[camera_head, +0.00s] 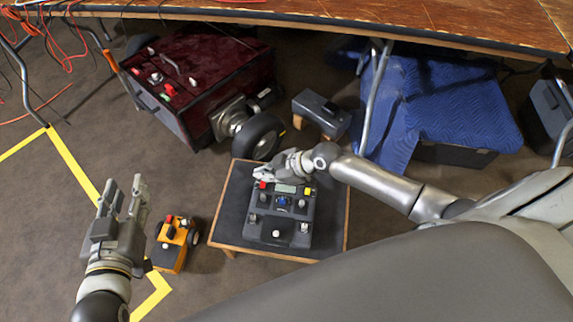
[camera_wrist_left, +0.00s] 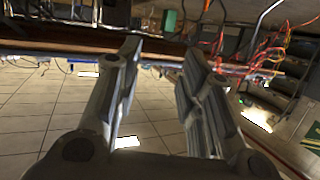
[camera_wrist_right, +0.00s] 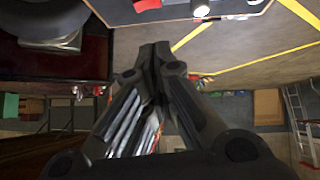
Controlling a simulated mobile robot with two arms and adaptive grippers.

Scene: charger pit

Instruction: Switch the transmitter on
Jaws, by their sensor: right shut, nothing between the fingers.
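The transmitter is a dark grey box (camera_head: 277,234) with a small display (camera_head: 286,189), a blue dial, a red part (camera_head: 262,184) and several knobs and switches. It lies on a low table (camera_head: 228,222). My right gripper (camera_head: 262,174) is shut and empty at the box's far left corner, close to the red part; I cannot tell whether it touches. In the right wrist view its closed fingertips (camera_wrist_right: 153,48) point towards a panel edge with a red part (camera_wrist_right: 147,4). My left gripper (camera_head: 123,191) is open and empty, away to the left of the table.
A small orange and black device (camera_head: 170,253) stands on the floor left of the table. A dark red machine (camera_head: 187,77) with a wheel (camera_head: 258,136) is behind. A grey box (camera_head: 322,110) and a blue blanket (camera_head: 435,105) lie further right. A wooden tabletop (camera_head: 420,20) overhangs the back.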

